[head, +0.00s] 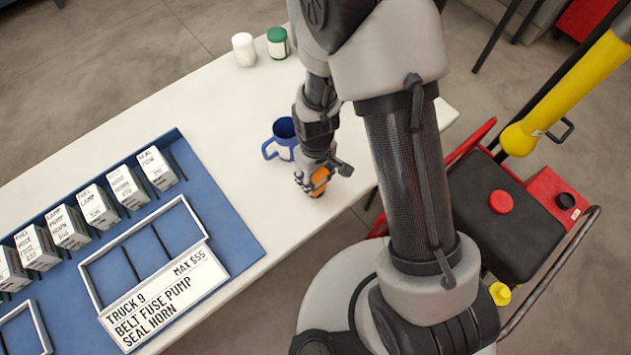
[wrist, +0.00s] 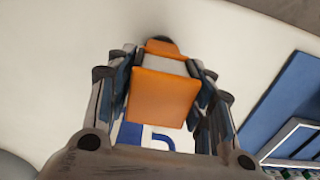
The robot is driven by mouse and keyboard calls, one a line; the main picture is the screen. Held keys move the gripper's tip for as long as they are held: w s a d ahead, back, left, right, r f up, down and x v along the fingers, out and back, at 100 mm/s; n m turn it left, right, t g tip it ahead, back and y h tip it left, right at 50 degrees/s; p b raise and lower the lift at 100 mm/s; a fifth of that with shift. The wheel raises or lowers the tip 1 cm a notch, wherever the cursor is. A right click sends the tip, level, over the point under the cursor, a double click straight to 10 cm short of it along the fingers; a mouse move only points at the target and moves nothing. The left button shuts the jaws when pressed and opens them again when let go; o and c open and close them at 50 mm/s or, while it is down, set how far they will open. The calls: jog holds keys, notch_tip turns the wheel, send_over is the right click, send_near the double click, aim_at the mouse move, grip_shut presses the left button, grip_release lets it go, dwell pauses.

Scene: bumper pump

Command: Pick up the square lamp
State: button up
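An orange, square-faced block with a pale grey section, which I take to be the square lamp (wrist: 163,98), sits between the finger pads in the wrist view. Its orange side (head: 319,181) also shows in the head view, near the table's right front edge. My gripper (head: 317,184) points down there with a finger on each side of the lamp. In the wrist view the pads of my gripper (wrist: 165,95) lie close against both sides, and it looks shut on the lamp. Whether the lamp's underside touches the table is hidden.
A blue mug (head: 284,136) stands just left of my gripper. A white jar (head: 243,49) and a green-lidded jar (head: 278,42) stand farther back. A blue board (head: 225,227) with labelled white boxes (head: 97,206) and a framed tray (head: 205,268) lies left. White table (head: 215,115) between is clear.

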jog(key=c, duration=0.8)
jog(key=shift+c, duration=0.2)
